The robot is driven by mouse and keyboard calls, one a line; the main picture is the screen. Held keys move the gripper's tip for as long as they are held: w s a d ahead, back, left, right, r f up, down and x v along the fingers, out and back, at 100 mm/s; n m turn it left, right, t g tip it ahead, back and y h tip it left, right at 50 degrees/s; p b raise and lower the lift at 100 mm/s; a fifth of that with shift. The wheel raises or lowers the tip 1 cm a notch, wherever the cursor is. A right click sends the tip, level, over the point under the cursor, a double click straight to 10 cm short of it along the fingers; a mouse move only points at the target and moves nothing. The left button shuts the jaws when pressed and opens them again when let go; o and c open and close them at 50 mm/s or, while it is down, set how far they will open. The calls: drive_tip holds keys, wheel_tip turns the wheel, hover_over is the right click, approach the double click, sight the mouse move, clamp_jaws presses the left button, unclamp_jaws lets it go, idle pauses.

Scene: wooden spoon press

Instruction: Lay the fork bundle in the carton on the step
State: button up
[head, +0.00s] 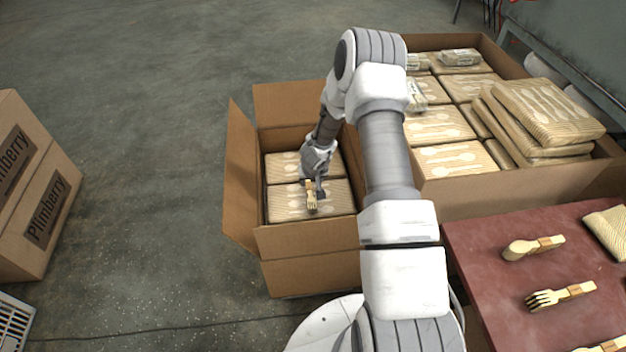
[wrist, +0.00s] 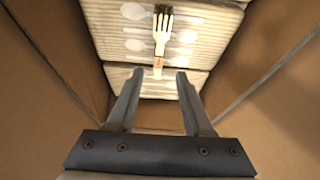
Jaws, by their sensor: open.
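The fork bundle (head: 311,196) lies on the packs inside the open carton (head: 308,241), below my gripper. In the wrist view the fork bundle (wrist: 162,32) shows its tines away from me and its banded handle nearer. My gripper (head: 316,186) is inside the carton, above the packs. In the wrist view my gripper (wrist: 158,76) has its two fingers apart with nothing held; the handle end of the bundle shows just beyond the fingertips. Whether the fingers still straddle the handle cannot be told.
A large crate (head: 506,190) of wrapped packs stands right of the carton. A red table (head: 489,280) at lower right holds a spoon bundle (head: 533,247) and another fork bundle (head: 560,295). Closed boxes (head: 36,190) stand at the left. Carton walls surround my gripper closely.

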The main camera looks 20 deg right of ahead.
drive_tip(key=w+a+r+n+t+y, duration=0.1)
drive_tip(key=a+r, duration=0.1)
drive_tip(key=r, duration=0.7)
drive_tip(key=w+a+r+y, duration=0.1)
drive_tip(key=a+r, duration=0.2)
drive_tip(key=r, duration=0.5)
drive_tip(key=s+a+r+n, duration=0.1)
drive_tip(key=s+a+r, duration=0.15)
drive_tip(key=r, duration=0.45)
drive_tip(key=s+a+r+n, duration=0.1)
drive_tip(key=s+a+r, duration=0.15)
drive_tip(key=r, duration=0.45)
drive_tip(key=s+r, duration=0.6)
drive_tip(key=s, duration=0.4)
drive_tip(key=s+r, duration=0.7)
drive_tip(key=s, duration=0.3)
drive_tip(key=s+d+h, duration=0.1)
drive_tip(key=s, duration=0.8)
drive_tip(key=shift+s+d+r+m, duration=0.15)
drive_tip(key=shift+d+m, duration=0.15)
drive_tip(key=shift+m, duration=0.1)
drive_tip(key=shift+r, duration=0.15)
